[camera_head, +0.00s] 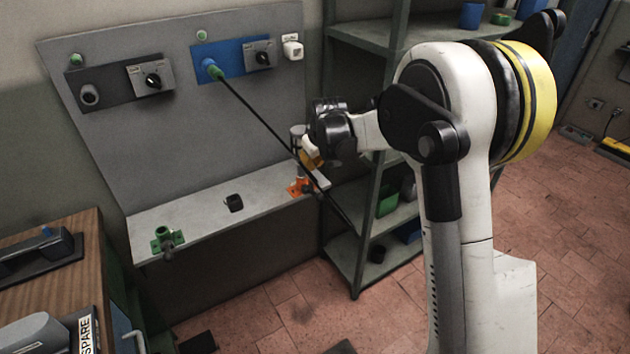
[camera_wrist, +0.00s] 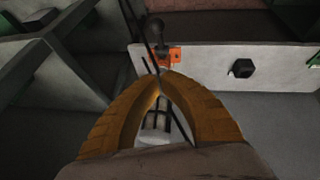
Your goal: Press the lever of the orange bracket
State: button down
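The orange bracket (camera_head: 297,188) is fixed near the right end of the grey bench ledge. In the wrist view the orange bracket (camera_wrist: 175,55) shows just beyond my fingertips, with a dark round-ended lever (camera_wrist: 155,30) beside it. My gripper (camera_head: 309,163) is close above the bracket in the head view and partly hides the lever area. In the wrist view the two yellow fingers of my gripper (camera_wrist: 162,73) meet at the tips with nothing seen between them. I cannot tell whether they touch the lever.
A black cable (camera_head: 255,115) runs from the panel's green plug (camera_head: 211,68) down past the bracket and gripper. A black block (camera_head: 233,203) and a green bracket (camera_head: 168,240) are on the ledge (camera_head: 200,205). A metal shelf (camera_head: 368,180) stands to the right.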

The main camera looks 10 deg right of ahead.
jog(key=b, duration=0.4)
send_over(311, 193)
notch_tip(311, 193, down, 9)
jog(key=shift+r, duration=0.15)
jog(key=f, duration=0.2)
jog(key=d+f+b, duration=0.1)
jog(key=shift+s, duration=0.25)
jog(key=shift+f, duration=0.35)
jog(key=shift+s, duration=0.1)
jog(key=shift+s+d+f, duration=0.1)
jog(key=shift+s, duration=0.05)
